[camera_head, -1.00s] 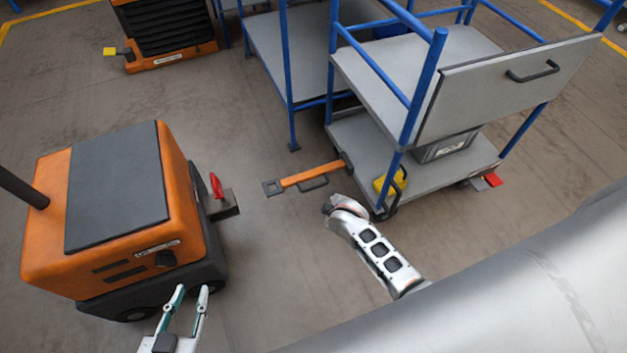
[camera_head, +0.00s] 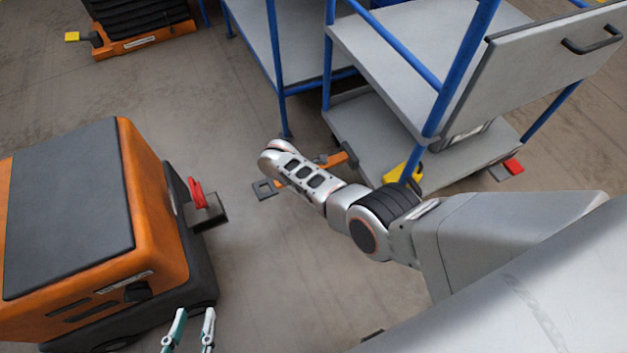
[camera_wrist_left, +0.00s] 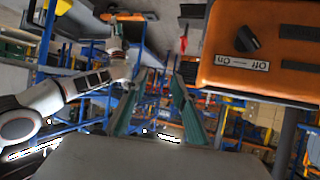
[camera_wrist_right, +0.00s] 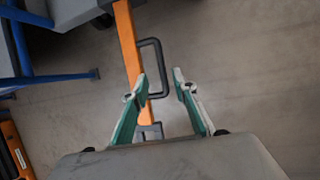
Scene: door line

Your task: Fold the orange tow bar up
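The orange tow bar (camera_head: 337,158) reaches out low from the blue-framed cart, with a dark square eye (camera_head: 264,189) at its free end. My right arm covers its middle in the head view. In the right wrist view the orange bar (camera_wrist_right: 128,45) runs down from the top, with a dark loop handle (camera_wrist_right: 161,68) on its side. My right gripper (camera_wrist_right: 161,82) is open; its fingertips show near the handle's lower part, and I cannot tell the height gap. My left gripper (camera_head: 192,315) is open and empty beside the orange tug (camera_head: 148,200), far from the bar.
The tug's hitch with a red lever (camera_head: 196,193) faces the bar across open floor. The grey cart (camera_head: 385,150) has blue posts and a yellow part (camera_head: 400,175) and a red pedal (camera_head: 513,166) low down. Another orange machine (camera_head: 140,40) stands at the back left.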

